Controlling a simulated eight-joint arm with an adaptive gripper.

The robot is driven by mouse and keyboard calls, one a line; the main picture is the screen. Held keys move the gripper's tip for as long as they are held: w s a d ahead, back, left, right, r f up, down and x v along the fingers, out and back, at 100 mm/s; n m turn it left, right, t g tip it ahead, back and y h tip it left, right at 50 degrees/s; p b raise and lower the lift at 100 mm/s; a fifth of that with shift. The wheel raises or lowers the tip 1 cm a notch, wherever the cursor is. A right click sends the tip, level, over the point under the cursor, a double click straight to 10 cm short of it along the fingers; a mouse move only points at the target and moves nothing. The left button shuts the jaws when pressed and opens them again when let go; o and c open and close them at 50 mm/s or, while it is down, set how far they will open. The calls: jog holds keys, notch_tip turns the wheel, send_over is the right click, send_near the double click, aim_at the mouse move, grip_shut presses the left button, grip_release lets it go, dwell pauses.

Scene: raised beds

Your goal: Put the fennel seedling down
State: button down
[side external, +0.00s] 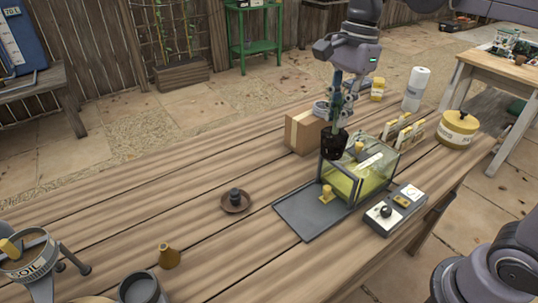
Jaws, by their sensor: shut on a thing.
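The fennel seedling (335,145) shows as a small dark pot with a green stem rising from it. My gripper (341,106) points down from above and is shut on the seedling, around its upper part. The pot hangs upright, in front of the back left corner of a clear-walled box (372,182) as seen in the picture. Whether the pot is clear of the box's rim I cannot tell. My fingers hide part of the plant.
A cardboard box (299,132) stands behind left of the pot. A grey mat (300,212) and a control box (396,210) lie in front. A brown saucer (235,208) and a small cone (169,257) stand further left. The table's left middle is clear.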

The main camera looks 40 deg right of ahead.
jog(key=d+m, duration=0.5)
jog(key=d, duration=1.7)
jog(key=s+d+m+t, duration=0.1)
jog(key=s+d+m, duration=0.1)
jog(key=s+d, duration=0.5)
jog(key=s+d+m, duration=0.2)
jog(key=s+d, duration=0.2)
jog(key=d, duration=0.5)
notch_tip(320, 180, down, 11)
jog(key=w+a+f, duration=0.3)
jog(key=w+f, duration=0.7)
jog(key=f, duration=0.1)
jog(key=shift+w+a, duration=0.2)
jog(key=shift+f, duration=0.25)
jog(key=c, duration=1.3)
grip_release()
